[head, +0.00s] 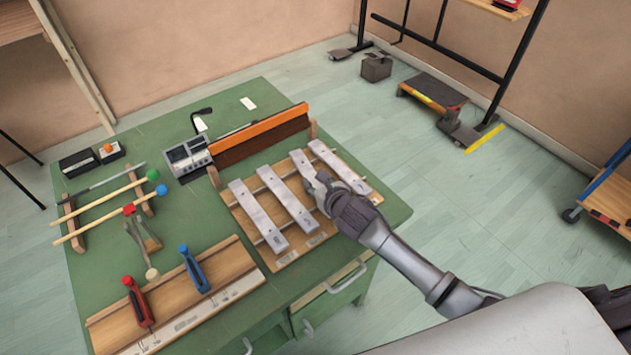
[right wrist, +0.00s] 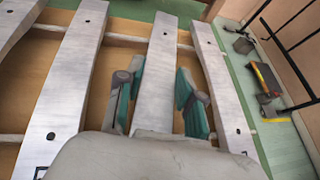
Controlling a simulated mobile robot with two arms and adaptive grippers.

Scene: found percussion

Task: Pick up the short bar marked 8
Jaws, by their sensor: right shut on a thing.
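Four pale metal bars lie side by side on a wooden frame (head: 291,258) on the green table. My right gripper (head: 324,190) is shut on the third bar from the left (head: 303,164), gripping its near part. In the right wrist view, teal-padded fingers (right wrist: 158,98) stand on both sides of this bar (right wrist: 162,55), which appears to rest on the frame still. The gripper hides the bar's near end, and I cannot read a mark on it. The shortest bar (head: 338,166) lies just right of it. My left gripper is out of view.
An orange-topped wooden rail (head: 260,138) and a grey device (head: 187,157) stand behind the bars. Mallets (head: 105,210) lie at the left. A wooden board (head: 240,262) with red (head: 138,302) and blue (head: 194,268) handled tools is at the front left.

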